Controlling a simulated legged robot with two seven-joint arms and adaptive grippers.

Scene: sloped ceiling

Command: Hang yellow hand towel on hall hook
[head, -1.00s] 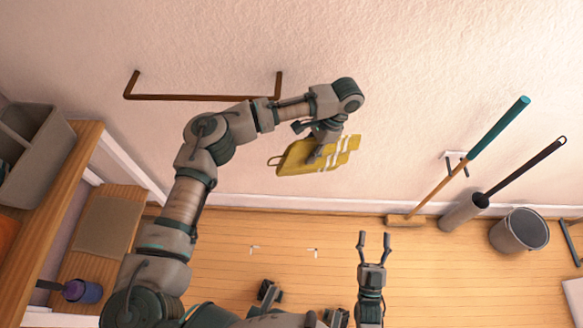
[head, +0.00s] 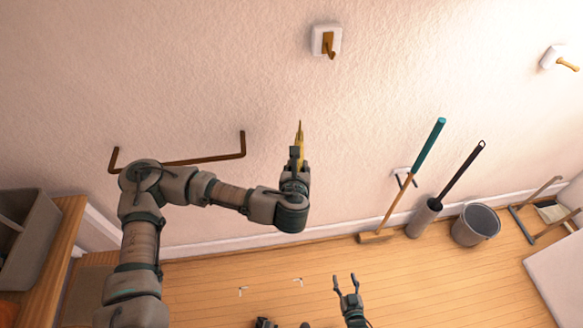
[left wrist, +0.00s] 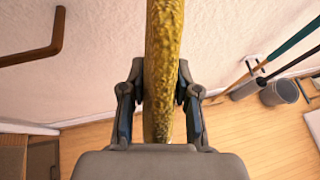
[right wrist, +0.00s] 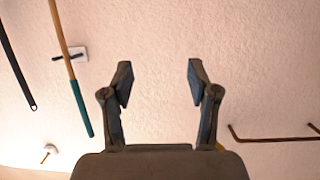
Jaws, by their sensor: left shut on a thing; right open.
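The yellow hand towel (head: 300,133) shows edge-on in the head view, a thin strip above my left gripper (head: 297,160). In the left wrist view the towel (left wrist: 163,70) runs upright between the fingers, and my left gripper is shut on it. A hook on a white plate (head: 327,42) is on the wall above the towel, apart from it. A second hook (head: 562,58) is at the upper right. My right gripper (head: 346,284) is open and empty, low over the floor; its spread fingers also show in the right wrist view (right wrist: 160,85).
A brown wall rail (head: 200,159) is left of the towel. A broom (head: 400,190), a grey holder with a dark handle (head: 425,217) and a bucket (head: 475,225) stand along the wall at right. A shelf with a grey bin (head: 38,250) is at left. The wall around the hook is clear.

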